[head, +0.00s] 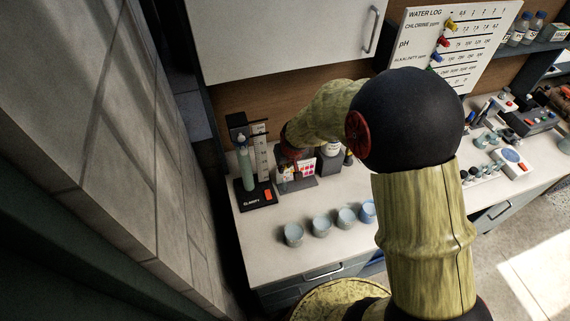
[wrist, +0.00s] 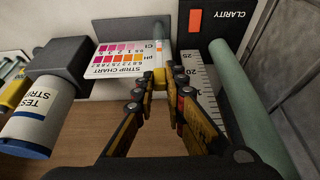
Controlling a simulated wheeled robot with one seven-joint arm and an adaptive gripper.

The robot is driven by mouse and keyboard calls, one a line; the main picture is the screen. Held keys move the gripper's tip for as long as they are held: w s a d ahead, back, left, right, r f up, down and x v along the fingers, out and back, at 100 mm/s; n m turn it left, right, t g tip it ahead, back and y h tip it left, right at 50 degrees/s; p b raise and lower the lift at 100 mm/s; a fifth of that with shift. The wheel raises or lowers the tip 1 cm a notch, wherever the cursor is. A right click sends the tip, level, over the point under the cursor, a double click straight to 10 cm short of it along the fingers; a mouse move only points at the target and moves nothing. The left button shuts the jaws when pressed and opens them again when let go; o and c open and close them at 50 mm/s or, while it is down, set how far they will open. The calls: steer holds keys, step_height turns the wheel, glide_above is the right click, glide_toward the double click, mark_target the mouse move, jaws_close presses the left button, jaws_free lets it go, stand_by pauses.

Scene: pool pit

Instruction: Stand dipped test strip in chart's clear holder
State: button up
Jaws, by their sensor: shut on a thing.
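My gripper (wrist: 160,85) is shut on the test strip (wrist: 159,72), a thin pale piece with yellow-orange colour seen between the fingertips. The strip chart (wrist: 118,68), white with pink, red and yellow colour squares, lies just beyond and left of the fingertips in the wrist view. A pale, narrow upright piece (wrist: 161,30) stands at the chart's right edge, in line with the strip; it looks like the clear holder. I cannot tell whether the strip touches it. In the head view the chart (head: 305,167) is beside my gripper (head: 288,170), which is partly hidden.
The white test-strip bottle (wrist: 42,112) stands left of the chart in a dark block. The clarity tester (wrist: 228,30), with ruler and pale green tube, stands close on the right. Several cups (head: 293,235) line the counter's front. A water log board (head: 455,45) hangs behind.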

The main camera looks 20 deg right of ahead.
steer(key=shift+f, duration=0.25)
steer(key=shift+f+b, duration=1.8)
steer(key=shift+f, duration=0.5)
steer(key=shift+f+b, duration=0.35)
steer(key=shift+f, duration=0.15)
steer(key=o, duration=0.7)
steer(key=shift+o, duration=0.4)
steer(key=shift+r, duration=0.15)
steer(key=shift+r+p, duration=2.05)
steer(key=shift+r, duration=1.35)
